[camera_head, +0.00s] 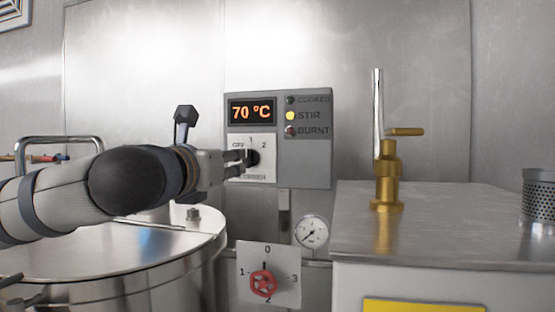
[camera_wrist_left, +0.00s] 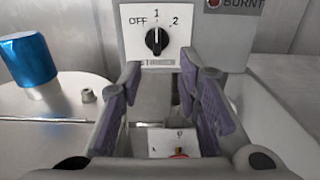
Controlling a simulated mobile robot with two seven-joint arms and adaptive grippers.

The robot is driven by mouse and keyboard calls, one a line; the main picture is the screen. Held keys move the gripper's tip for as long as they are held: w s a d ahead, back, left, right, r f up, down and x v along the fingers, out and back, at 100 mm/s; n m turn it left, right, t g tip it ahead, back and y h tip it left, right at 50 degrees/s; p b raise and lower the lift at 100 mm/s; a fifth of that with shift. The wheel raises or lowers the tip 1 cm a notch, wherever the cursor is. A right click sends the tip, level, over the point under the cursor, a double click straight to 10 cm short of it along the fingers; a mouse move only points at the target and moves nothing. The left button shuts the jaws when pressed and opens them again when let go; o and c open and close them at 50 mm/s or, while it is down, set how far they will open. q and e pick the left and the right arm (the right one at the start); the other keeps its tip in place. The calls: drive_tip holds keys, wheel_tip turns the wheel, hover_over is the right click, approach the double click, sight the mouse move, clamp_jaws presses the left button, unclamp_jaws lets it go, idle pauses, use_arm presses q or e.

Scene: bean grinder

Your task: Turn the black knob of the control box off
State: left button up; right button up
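The grey control box (camera_head: 310,160) is on the metal wall, with an orange display reading 70 °C. Its black knob (camera_head: 254,158) sits on a white plate marked OFF, 1 and 2. In the left wrist view the black knob (camera_wrist_left: 157,40) has its white mark pointing up at 1. My left gripper (camera_head: 238,158) is in front of the knob in the head view, partly hiding the plate. In the left wrist view my left gripper (camera_wrist_left: 168,80) has its purple-padded fingers apart with nothing between them; the knob shows beyond the tips. My right gripper is not in view.
The yellow STIR light (camera_head: 290,115) is lit. Below are a gauge (camera_head: 311,231) and a red valve knob (camera_head: 264,283). A large metal vessel (camera_head: 120,255) stands lower left. A brass tap (camera_head: 387,180) stands on the counter (camera_head: 450,225) at right.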

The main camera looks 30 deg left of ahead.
sight(249, 158)
use_arm(q)
drive_tip(key=x, duration=1.1)
drive_tip(key=shift+w+a+b, duration=0.15)
drive_tip(key=shift+a+b, duration=0.1)
drive_tip(key=shift+b, duration=0.1)
drive_tip(key=shift+r, duration=0.1)
clamp_jaws()
